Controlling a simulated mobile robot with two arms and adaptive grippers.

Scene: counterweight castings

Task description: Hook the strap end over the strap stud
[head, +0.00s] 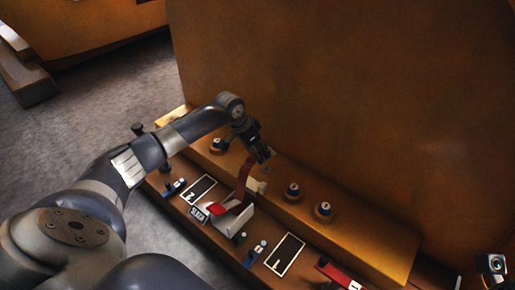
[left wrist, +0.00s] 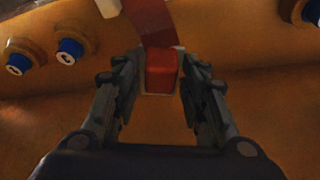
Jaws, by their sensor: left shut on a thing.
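A red strap (head: 243,178) rises from a white block (head: 232,219) on the ledge to my left gripper (head: 262,153). In the left wrist view, the strap end (left wrist: 162,72), red with a pale rim, sits between the two fingers of my left gripper (left wrist: 162,88), which is shut on it. The strap runs away behind it. Two blue-capped studs (head: 292,190) (head: 323,210) stand on the step to the right of the gripper, and another (head: 217,145) to its left. I cannot tell which one is the strap stud. My right gripper is not in view.
A short pale peg (head: 256,186) sticks out beside the strap. Two white-framed dark panels (head: 200,188) (head: 285,254) lie on the lower ledge, with a red and white part (head: 337,273) farther right. A tall orange casting wall (head: 350,90) stands behind.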

